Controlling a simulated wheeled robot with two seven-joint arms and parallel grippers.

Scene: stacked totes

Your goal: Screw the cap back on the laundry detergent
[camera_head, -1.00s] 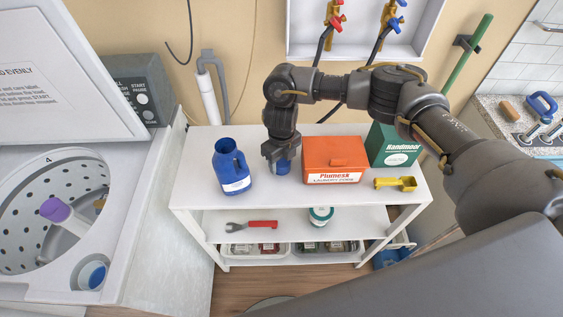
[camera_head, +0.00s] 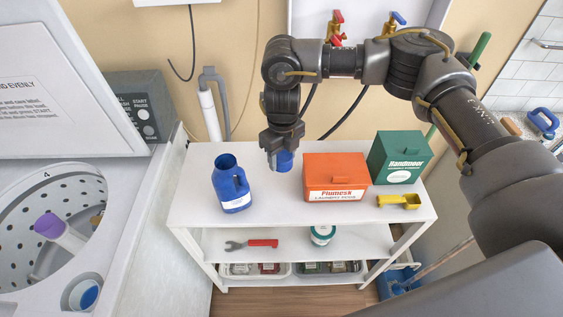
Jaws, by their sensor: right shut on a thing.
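The blue laundry detergent bottle (camera_head: 228,192) stands upright on the left part of the white shelf's top, with its handle to the right and a white label low on the front. Its mouth at the top is uncapped. My right gripper (camera_head: 282,150) points down, to the right of the bottle and apart from it. It is shut on the blue cap (camera_head: 283,162), which hangs between its fingertips, seemingly a little above the shelf top. The fingers hide the cap's upper part. My left gripper is not in view.
An orange powder box (camera_head: 337,180) stands just right of the cap. The white shelf top (camera_head: 285,212) is clear in front. An open washer (camera_head: 80,215) stands at left.

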